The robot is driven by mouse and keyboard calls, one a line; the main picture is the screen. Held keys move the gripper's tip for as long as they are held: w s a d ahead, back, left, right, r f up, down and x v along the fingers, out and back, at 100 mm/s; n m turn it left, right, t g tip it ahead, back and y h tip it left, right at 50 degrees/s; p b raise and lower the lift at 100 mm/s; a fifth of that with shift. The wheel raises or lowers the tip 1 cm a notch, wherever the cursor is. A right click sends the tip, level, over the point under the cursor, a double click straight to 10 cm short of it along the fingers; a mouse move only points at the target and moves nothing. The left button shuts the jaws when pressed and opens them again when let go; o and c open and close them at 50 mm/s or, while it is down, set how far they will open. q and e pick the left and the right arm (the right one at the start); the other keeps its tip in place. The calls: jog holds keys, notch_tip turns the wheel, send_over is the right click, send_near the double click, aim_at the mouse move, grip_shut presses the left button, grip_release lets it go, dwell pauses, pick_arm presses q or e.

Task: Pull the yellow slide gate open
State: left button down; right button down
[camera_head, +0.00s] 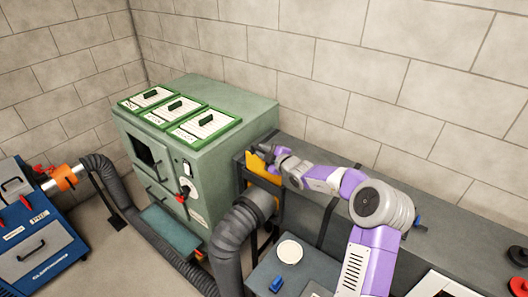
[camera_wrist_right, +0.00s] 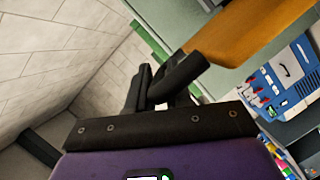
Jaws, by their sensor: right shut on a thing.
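The yellow slide gate (camera_head: 258,166) is a flat plate standing in a dark frame at the right side of the green cabinet, above the grey hose. In the right wrist view the gate (camera_wrist_right: 250,35) is an orange-yellow plate at the upper right. My right gripper (camera_head: 277,154) reaches in from the right at the gate's upper edge. In the wrist view its dark fingers (camera_wrist_right: 165,85) are shut at the near edge of the plate. The fingers hide the exact grip spot. My left gripper is in neither view.
The green cabinet (camera_head: 190,140) has several green-framed panels on top. A thick grey hose (camera_head: 232,240) rises to the gate frame. A grey box with a white round disc (camera_head: 290,252) stands in front. A blue machine (camera_head: 35,240) is at left. The wall is behind.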

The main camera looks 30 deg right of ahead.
notch_tip(320, 180, up, 6)
jog(key=p, duration=0.4)
jog(key=shift+d+f, duration=0.1)
jog(key=shift+f, duration=0.15)
jog(key=c, duration=1.1)
grip_release()
jog(key=shift+f, duration=0.1)
jog(key=shift+s, duration=0.35)
jog(key=v, duration=0.7)
